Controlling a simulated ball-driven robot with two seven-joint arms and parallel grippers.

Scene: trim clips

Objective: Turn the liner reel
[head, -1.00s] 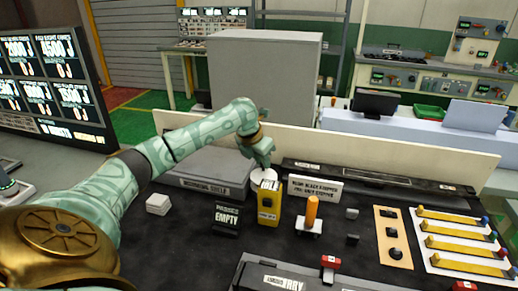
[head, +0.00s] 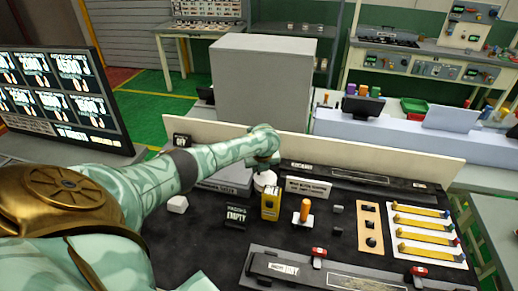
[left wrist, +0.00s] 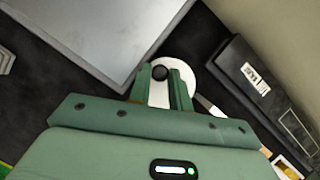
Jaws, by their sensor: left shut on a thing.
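The liner reel (left wrist: 207,84) shows in the left wrist view as a white disc with a dark round knob (left wrist: 159,73) on it. In the head view the reel (head: 264,182) stands just behind a yellow box (head: 270,205), partly hidden by my gripper. My left gripper (head: 265,165) comes down onto the reel from above. In the left wrist view its two fingers (left wrist: 161,84) stand on either side of the knob and are shut on it. My right gripper is in neither view.
A grey box lid (left wrist: 95,40) lies beside the reel, and a dark case (left wrist: 262,85) is on its other side. A low cream panel (head: 350,160) runs behind.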

